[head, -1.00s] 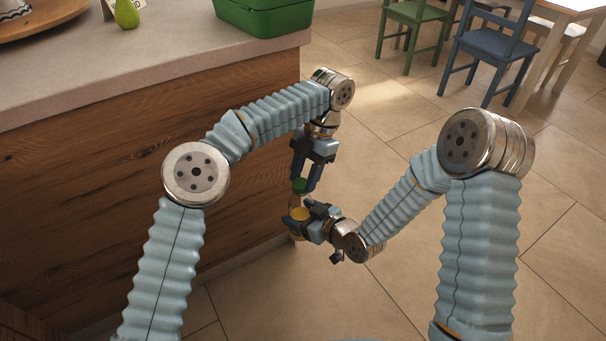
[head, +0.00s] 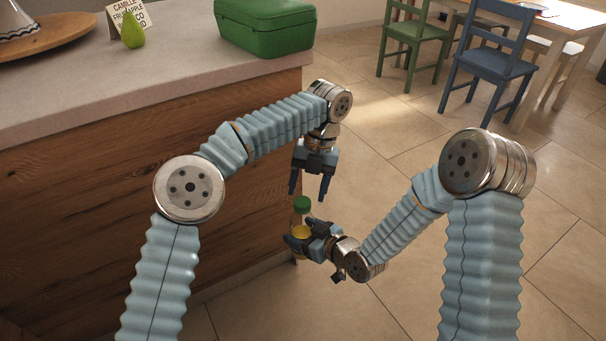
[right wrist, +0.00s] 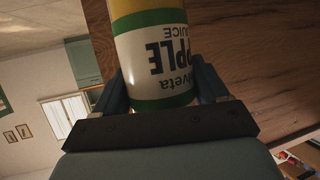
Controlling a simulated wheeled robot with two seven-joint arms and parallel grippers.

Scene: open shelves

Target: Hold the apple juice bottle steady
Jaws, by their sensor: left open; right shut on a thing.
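The apple juice bottle (head: 301,231) has a green cap and yellow juice, and it stands upright in the air beside the wooden counter front. My right gripper (head: 292,240) is shut on it from the right. In the right wrist view the bottle (right wrist: 155,60) shows a white label with "APPLE JUICE" upside down in the picture, between the two fingers of my right gripper (right wrist: 163,90). My left gripper (head: 309,190) is open and empty, pointing down just above the green cap, apart from it. The bottle's lower part is partly hidden by my right gripper in the head view.
The counter (head: 160,85) on the left bears a green box (head: 265,28), a green pear (head: 133,32), a lettered card and a wooden tray. A green chair (head: 412,40) and a blue chair (head: 490,62) stand at the back right. The tiled floor nearby is clear.

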